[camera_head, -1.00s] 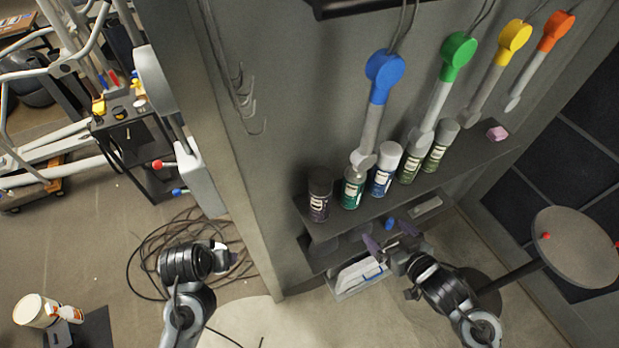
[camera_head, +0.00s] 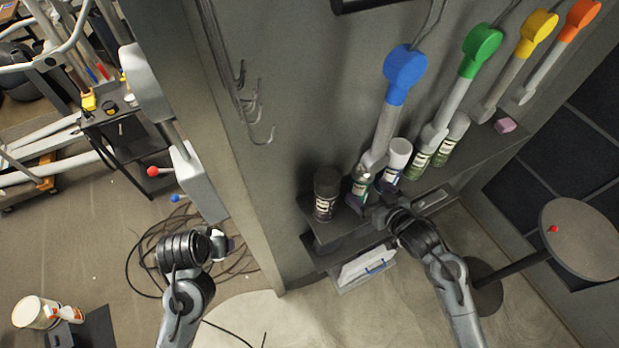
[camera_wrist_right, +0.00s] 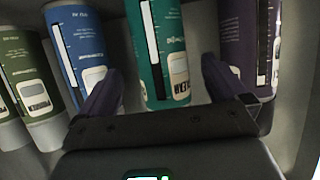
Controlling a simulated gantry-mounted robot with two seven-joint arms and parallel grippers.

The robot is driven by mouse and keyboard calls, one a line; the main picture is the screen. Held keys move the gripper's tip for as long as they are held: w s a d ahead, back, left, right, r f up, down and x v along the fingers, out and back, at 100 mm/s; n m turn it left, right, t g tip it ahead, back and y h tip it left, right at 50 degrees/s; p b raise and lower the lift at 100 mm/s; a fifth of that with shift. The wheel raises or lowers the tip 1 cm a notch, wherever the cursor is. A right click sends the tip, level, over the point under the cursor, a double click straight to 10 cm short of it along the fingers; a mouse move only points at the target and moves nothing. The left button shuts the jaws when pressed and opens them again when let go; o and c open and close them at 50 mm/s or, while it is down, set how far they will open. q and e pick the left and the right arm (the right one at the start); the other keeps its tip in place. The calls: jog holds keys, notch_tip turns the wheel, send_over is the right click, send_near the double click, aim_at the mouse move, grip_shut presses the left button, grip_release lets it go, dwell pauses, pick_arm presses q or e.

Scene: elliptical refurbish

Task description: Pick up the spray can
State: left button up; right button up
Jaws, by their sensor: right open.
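Several spray cans stand in a row on a grey wall shelf. The teal-green can (camera_head: 357,190) is partly hidden by my right gripper (camera_head: 368,208). In the right wrist view the open purple fingers (camera_wrist_right: 162,88) are on either side of the teal can (camera_wrist_right: 160,50); contact cannot be told. A dark purple can (camera_head: 326,196) is on its left in the head view, and a white-capped blue can (camera_head: 396,158) is on its right. The blue can (camera_wrist_right: 82,45) is close to one finger, the purple can (camera_wrist_right: 240,35) close to the other. My left gripper (camera_head: 222,245) is low on the left, its jaws unclear.
Blue (camera_head: 404,75), green (camera_head: 481,48), yellow and orange headed tools hang above the cans. A pink block (camera_head: 504,126) lies at the shelf's right end. A lower shelf with a white tray (camera_head: 366,268) is below. A round grey stool (camera_head: 582,240) stands at right.

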aim_at(367, 191)
pick_arm(q)
jog(key=shift+r+p, duration=0.45)
pick_arm(e)
jog(key=x, duration=0.3)
jog(key=shift+w+a+f, duration=0.15)
jog(key=shift+w+a, duration=0.1)
jog(key=shift+w, duration=0.05)
jog(key=shift+w+a+f, duration=0.2)
jog(key=shift+w+f, duration=0.1)
jog(key=shift+w, duration=0.25)
jog(key=c, duration=1.2)
jog(key=shift+o, duration=0.2)
jog(key=shift+s+r, duration=0.1)
jog(key=shift+r, duration=0.05)
